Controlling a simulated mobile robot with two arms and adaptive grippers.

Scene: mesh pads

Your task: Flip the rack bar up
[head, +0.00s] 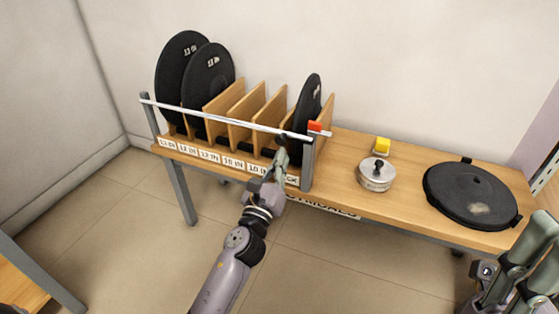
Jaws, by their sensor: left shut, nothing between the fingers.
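The rack bar (215,115) is a thin pale bar across the front of the wooden plate rack. It runs from a grey post at the rack's left end to a grey post (308,165) at its right end, near a red piece (316,126). My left gripper (281,153) is shut and empty, with its tips at the rack's front, just below the bar near its right end. I cannot tell whether they touch the bar. My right gripper (536,258) is at the lower right, partly cut off by the frame, and its opening is unclear.
Black discs (207,80) stand between wooden dividers (268,112) behind the bar; another stands at the right end. On the bench (405,205) are a round metal piece with a black knob (376,175), a yellow block (382,146) and a large black disc (470,195).

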